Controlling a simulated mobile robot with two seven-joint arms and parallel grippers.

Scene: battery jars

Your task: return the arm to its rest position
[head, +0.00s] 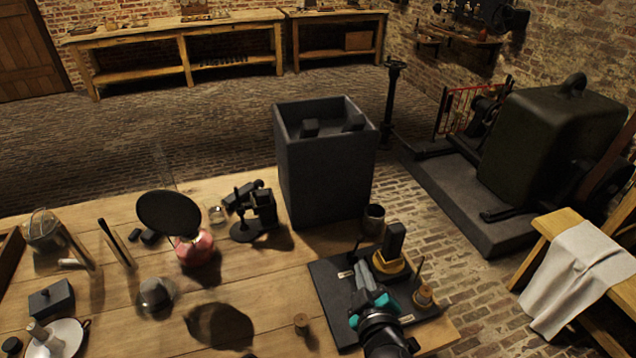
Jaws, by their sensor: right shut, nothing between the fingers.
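My right gripper (361,272) comes in from the bottom edge, with teal parts behind its fingers. It is shut and empty, over a dark board (329,290) at the table's front right. A black block on a yellow round base (392,265) stands on this board, just right of the fingers. My gripper hides part of the board, and I cannot tell whether it touches anything. My left gripper is not in view. A tall dark open-topped jar (325,170) stands at the table's far edge with dark blocks inside.
The wooden table (270,290) holds a black disc over a pink-red base (197,248), a black instrument (254,215), a small dark cup (373,219), a glass dome (156,294) and a white plate (66,335). A bench with cloth (580,275) stands right.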

